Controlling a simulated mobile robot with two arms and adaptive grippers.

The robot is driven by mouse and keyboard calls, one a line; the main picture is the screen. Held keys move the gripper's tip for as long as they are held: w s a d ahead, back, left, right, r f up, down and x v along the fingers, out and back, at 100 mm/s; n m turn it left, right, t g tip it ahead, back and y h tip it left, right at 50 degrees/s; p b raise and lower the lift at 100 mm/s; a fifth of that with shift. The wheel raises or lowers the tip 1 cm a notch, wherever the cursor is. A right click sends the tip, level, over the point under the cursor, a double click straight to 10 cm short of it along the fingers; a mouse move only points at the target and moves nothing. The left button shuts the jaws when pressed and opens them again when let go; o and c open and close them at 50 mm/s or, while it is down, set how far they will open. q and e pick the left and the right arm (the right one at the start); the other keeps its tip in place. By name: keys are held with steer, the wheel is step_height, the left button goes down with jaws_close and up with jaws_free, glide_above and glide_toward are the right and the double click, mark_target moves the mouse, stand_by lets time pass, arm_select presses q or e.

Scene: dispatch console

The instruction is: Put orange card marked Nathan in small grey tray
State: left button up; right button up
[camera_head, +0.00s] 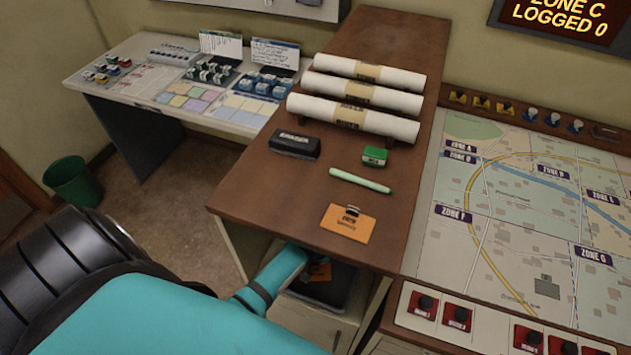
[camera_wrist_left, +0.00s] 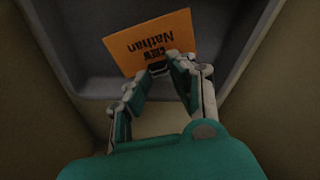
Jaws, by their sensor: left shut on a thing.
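The orange card marked Nathan (camera_wrist_left: 150,40) is pinched by its black clip between the fingertips of my left gripper (camera_wrist_left: 165,65). In the head view a small part of the card (camera_head: 319,272) shows beyond my teal left gripper (camera_head: 298,262), below the brown desktop's front edge. The small grey tray (camera_head: 338,297) sits in the recess under the desktop. In the left wrist view the tray's grey inside (camera_wrist_left: 90,55) lies behind the card. I cannot tell whether the card touches the tray floor. My right gripper is out of view.
A second orange card (camera_head: 347,228) with a black clip lies on the brown desktop (camera_head: 270,200). A green pen (camera_head: 360,181), a green box (camera_head: 375,156), a black eraser (camera_head: 294,144) and white rolls (camera_head: 355,118) lie behind it. The desktop overhangs the tray recess.

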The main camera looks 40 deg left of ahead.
mark_target(315, 264)
arm_select(q)
step_height(315, 264, down, 3)
steer(key=shift+s+p, duration=0.15)
steer(key=shift+p, duration=0.15)
steer(key=shift+w+f, duration=0.15)
steer(key=shift+w, duration=0.1)
steer(key=shift+w+f, duration=0.1)
steer(key=shift+f, duration=0.15)
steer(key=shift+f, duration=0.1)
steer(key=o, duration=0.8)
steer(key=shift+b+v, duration=0.3)
steer(key=shift+v, duration=3.6)
